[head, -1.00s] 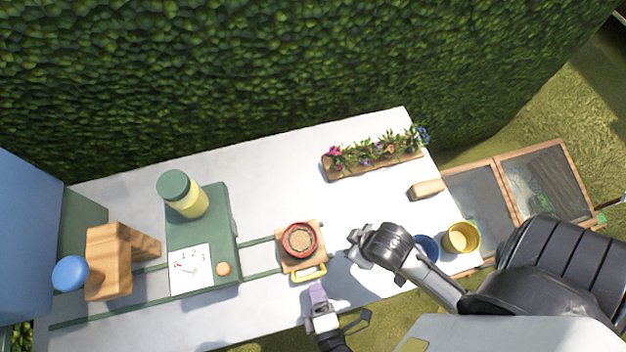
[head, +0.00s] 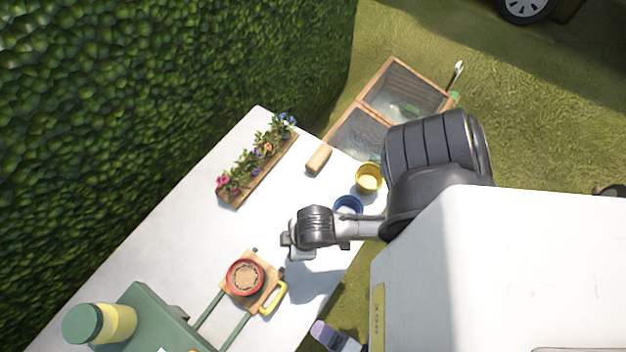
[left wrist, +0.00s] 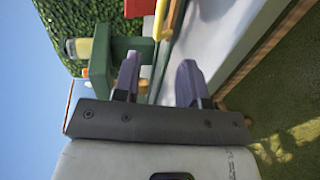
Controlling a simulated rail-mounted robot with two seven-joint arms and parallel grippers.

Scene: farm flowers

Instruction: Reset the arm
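My left gripper (head: 320,329), with purple fingertips, is at the bottom of the head view, just off the table's near edge and partly cut off. In the left wrist view its two fingers (left wrist: 158,78) stand apart with nothing between them. My right gripper (head: 289,244) is over the white table (head: 190,236), beside the blue pot and up and right of the wooden board with the red-rimmed dish. Its fingers are mostly hidden below its dark wrist, and I see nothing held.
The wooden board (head: 266,297) carries a red-rimmed dish (head: 245,278) and has a yellow handle. A blue pot (head: 348,204), yellow pot (head: 369,179), flower planter (head: 262,181) and green box (head: 150,318) with a bottle (head: 100,323) stand around. A hedge borders the far side.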

